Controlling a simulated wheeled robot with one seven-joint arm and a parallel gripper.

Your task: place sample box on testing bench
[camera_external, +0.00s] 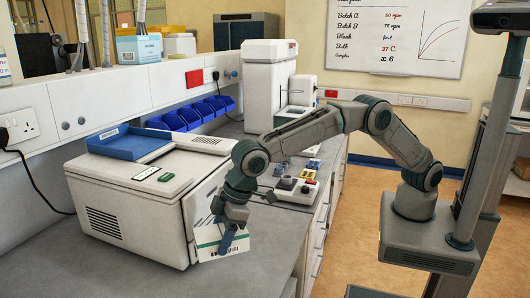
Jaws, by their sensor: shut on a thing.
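A white sample box (209,243) with a green stripe and a barcode label is held at the end of my arm, slightly tilted. My gripper (233,231) is shut on the sample box, with one finger across its front face. The box is low over the grey bench top (245,275), beside the front right corner of a large white machine. I cannot tell whether the box's lower edge touches the bench.
The white machine (110,215) with a blue tray (130,143) on its lid stands close left of my gripper. Blue bins (190,117) line the wall behind. A device with knobs (295,190) sits farther back. The front bench area is clear.

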